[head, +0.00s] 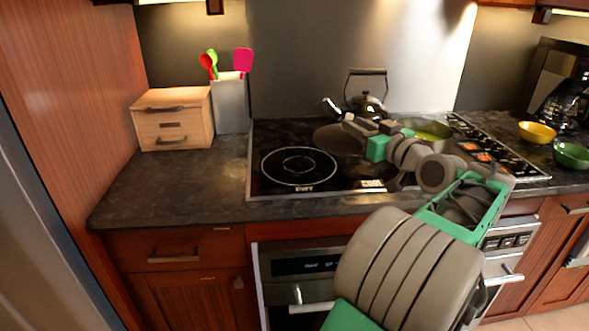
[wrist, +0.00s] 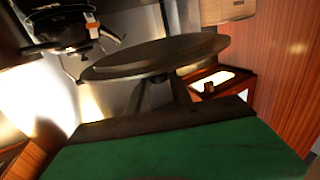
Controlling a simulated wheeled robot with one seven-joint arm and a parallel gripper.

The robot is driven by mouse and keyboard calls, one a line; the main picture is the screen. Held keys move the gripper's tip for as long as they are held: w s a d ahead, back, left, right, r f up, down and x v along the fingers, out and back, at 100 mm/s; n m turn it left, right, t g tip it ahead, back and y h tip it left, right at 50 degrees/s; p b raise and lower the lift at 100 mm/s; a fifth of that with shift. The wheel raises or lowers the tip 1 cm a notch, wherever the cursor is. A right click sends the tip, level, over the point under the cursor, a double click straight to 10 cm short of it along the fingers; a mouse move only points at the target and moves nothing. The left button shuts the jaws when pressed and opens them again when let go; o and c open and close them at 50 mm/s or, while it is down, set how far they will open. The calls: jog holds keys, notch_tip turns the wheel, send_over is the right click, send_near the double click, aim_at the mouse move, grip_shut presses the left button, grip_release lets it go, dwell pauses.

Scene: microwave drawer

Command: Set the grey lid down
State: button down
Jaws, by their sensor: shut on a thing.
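The grey lid (head: 333,138) is a dark round disc above the back of the black cooktop, left of my arm. My gripper (head: 354,128) is shut on it at its right side in the head view. In the wrist view the lid (wrist: 155,57) spans the upper middle, seen nearly edge-on, with the gripper fingers (wrist: 165,95) reaching up to it. The lid appears clear of the cooktop, but its exact height is hard to tell. The grip point itself is small and partly hidden.
A black kettle (head: 367,105) stands just behind the lid. A pan (head: 437,128) with yellow-green contents is to the right, partly behind my arm. The left burner (head: 298,166) and the left counter (head: 180,188) are bare. A wooden box (head: 172,115) and utensil holder (head: 230,105) stand at the back left.

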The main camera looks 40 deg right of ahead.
aim_at(320, 133)
jog(key=w+a+f, duration=0.1)
jog(key=w, duration=0.1)
jog(key=w+a+f, duration=0.1)
jog(key=w, duration=0.2)
jog(key=w+a+f, duration=0.1)
jog(key=w+a, duration=0.1)
jog(key=shift+w+f, duration=0.25)
jog(key=shift+f, duration=0.15)
jog(key=w+f, duration=0.1)
jog(key=w+a+f, duration=0.1)
jog(key=f, duration=0.1)
jog(key=w+f, duration=0.1)
jog(key=shift+a+f, duration=0.25)
jog(key=shift+f, duration=0.1)
jog(key=shift+w+a+f, duration=0.15)
jog(key=shift+w+f, duration=0.15)
jog(key=shift+w+a+f, duration=0.1)
jog(key=shift+f, duration=0.8)
jog(key=shift+w+a+f, duration=0.1)
jog(key=shift+f, duration=0.8)
jog(key=shift+f, duration=0.1)
jog(key=shift+f+b, duration=0.15)
jog(key=shift+b, duration=0.2)
jog(key=c, duration=1.1)
grip_release()
jog(key=shift+c, duration=0.2)
